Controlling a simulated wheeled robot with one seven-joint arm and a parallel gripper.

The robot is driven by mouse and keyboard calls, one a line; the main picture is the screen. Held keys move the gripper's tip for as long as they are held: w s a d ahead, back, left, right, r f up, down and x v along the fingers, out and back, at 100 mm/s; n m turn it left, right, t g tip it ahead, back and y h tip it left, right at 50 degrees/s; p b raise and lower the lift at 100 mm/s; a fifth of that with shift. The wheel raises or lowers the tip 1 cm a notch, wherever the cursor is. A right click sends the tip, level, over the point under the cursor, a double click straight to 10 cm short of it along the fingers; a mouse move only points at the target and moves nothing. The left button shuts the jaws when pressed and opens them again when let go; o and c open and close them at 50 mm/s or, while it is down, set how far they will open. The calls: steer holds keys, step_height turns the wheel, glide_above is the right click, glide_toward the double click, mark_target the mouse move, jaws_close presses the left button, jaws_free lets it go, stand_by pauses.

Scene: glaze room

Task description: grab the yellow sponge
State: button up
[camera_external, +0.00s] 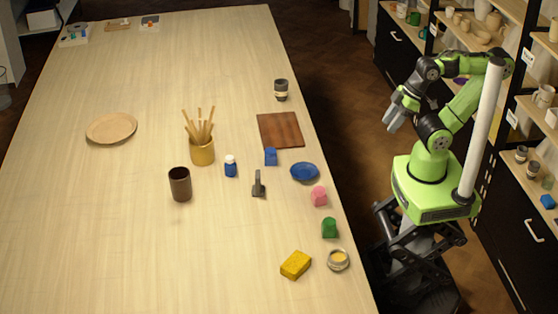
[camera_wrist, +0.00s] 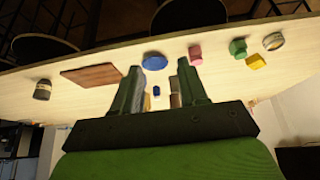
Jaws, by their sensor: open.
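The yellow sponge (camera_external: 296,265) lies on the table near its front right edge, just left of a small round tin. It also shows in the wrist view (camera_wrist: 256,61), at the right, partly overlapped by the green block. My gripper (camera_external: 393,117) is raised beside the table's right edge, off the tabletop and well away from the sponge. In the wrist view my gripper (camera_wrist: 160,88) has its two fingers apart with nothing held between them.
Near the sponge are the round tin (camera_external: 338,260), a green block (camera_external: 329,228), a pink block (camera_external: 319,196) and a blue bowl (camera_external: 305,172). A dark cup (camera_external: 180,184) and a pot of sticks (camera_external: 202,151) stand farther left. Table (camera_external: 200,265) left of the sponge is clear. Shelves (camera_external: 520,105) stand behind me.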

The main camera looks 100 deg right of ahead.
steer(key=shift+o, duration=0.4)
steer(key=o, duration=0.8)
